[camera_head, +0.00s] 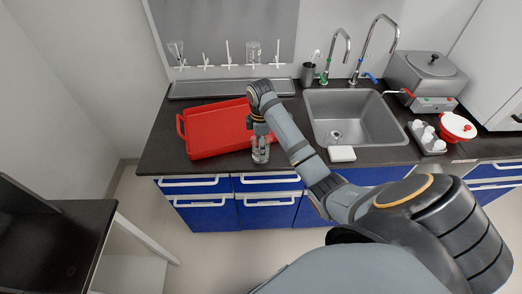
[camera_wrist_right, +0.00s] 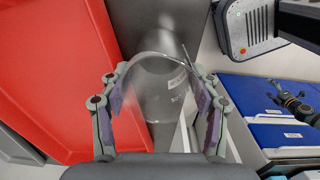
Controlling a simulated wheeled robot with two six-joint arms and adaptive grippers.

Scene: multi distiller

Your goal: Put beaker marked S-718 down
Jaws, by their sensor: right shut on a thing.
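My right gripper (camera_head: 261,133) is shut on a clear glass beaker (camera_head: 260,152) near the front edge of the dark counter (camera_head: 300,158). The beaker looks upright, just right of the red tray (camera_head: 218,128). I cannot tell whether its base touches the counter. In the right wrist view the beaker (camera_wrist_right: 158,88) is between the two finger pads of the right gripper (camera_wrist_right: 160,100). Small dark lettering shows on the glass but is too blurred to read fully. My left gripper is not recognisable in either view.
A sink (camera_head: 355,118) with two taps is to the right, with a white block (camera_head: 341,154) in front of it. A drying rack with glassware (camera_head: 253,52) hangs behind. A grey water bath (camera_head: 425,80) and a red-and-white pot (camera_head: 457,126) stand at the far right.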

